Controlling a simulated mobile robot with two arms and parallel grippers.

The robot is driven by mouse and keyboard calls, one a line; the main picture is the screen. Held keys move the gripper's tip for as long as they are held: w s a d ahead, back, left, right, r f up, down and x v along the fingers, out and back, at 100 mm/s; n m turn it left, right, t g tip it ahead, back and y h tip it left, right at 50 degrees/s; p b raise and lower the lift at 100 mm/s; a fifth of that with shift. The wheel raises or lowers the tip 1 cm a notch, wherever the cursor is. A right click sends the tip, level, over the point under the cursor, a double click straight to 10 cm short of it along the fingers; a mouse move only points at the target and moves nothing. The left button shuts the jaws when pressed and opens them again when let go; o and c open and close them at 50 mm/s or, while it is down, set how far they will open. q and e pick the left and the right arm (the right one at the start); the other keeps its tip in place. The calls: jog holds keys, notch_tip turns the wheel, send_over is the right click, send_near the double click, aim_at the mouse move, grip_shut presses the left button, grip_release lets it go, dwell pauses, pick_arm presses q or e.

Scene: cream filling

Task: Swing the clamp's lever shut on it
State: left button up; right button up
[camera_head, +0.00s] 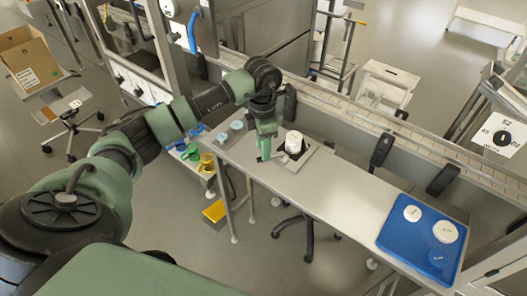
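A white jar (294,141) stands on a grey square base plate (311,147) on the narrow metal table. A dark part (303,154) beside the jar is probably the clamp. It is too small for me to make out the lever or whether it is open or shut. My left gripper (264,154) points down just left of the jar, its green fingers near the table top and seemingly apart from the jar. I cannot tell whether its fingers are open or shut. My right gripper is out of view.
A blue tray (397,242) with white round lids lies at the table's right end. Small pale blue-grey cups (237,125) stand left of the gripper. Coloured containers (206,161) sit lower left. A conveyor (400,128) runs behind. The table's middle is clear.

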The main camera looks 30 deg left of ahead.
pick_arm(q)
jog(key=shift+s+d+f, duration=0.1)
jog(key=shift+d+f, duration=0.05)
jog(key=shift+f, duration=1.3)
grip_shut()
jog(key=shift+r, duration=0.1)
